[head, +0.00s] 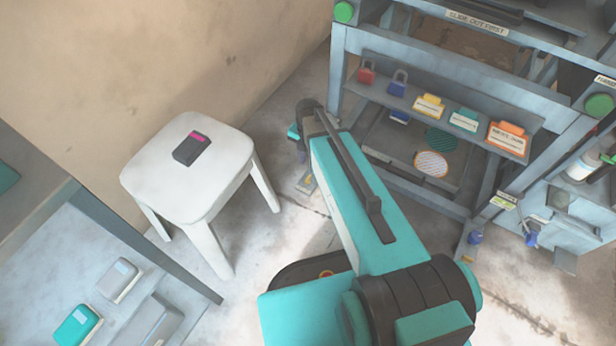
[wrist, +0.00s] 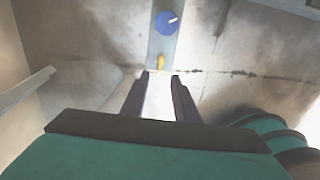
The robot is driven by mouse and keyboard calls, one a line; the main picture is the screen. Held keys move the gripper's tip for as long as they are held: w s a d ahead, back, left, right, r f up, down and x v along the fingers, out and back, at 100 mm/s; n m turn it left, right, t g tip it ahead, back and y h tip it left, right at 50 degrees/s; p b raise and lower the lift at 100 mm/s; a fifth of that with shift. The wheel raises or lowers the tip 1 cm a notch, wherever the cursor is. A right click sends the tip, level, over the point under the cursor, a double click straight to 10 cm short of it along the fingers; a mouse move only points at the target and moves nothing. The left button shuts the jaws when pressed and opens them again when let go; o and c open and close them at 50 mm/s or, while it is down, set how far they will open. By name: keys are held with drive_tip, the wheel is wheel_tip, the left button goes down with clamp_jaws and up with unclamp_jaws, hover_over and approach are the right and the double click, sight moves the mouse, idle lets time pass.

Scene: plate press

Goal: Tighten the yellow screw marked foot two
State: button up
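The grey press frame (head: 480,190) stands at the right, with a shelf of padlocks and coloured tags (head: 430,104). A white stool (head: 207,207) with a dark device (head: 191,148) stands left of my arm. A grey table (head: 60,280) is at lower left.

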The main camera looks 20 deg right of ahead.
sight(308, 178)
wheel_tip(308, 178, down, 11)
drive_tip(key=b, duration=0.3)
drive_tip(key=shift+r, duration=0.2)
clamp_jaws()
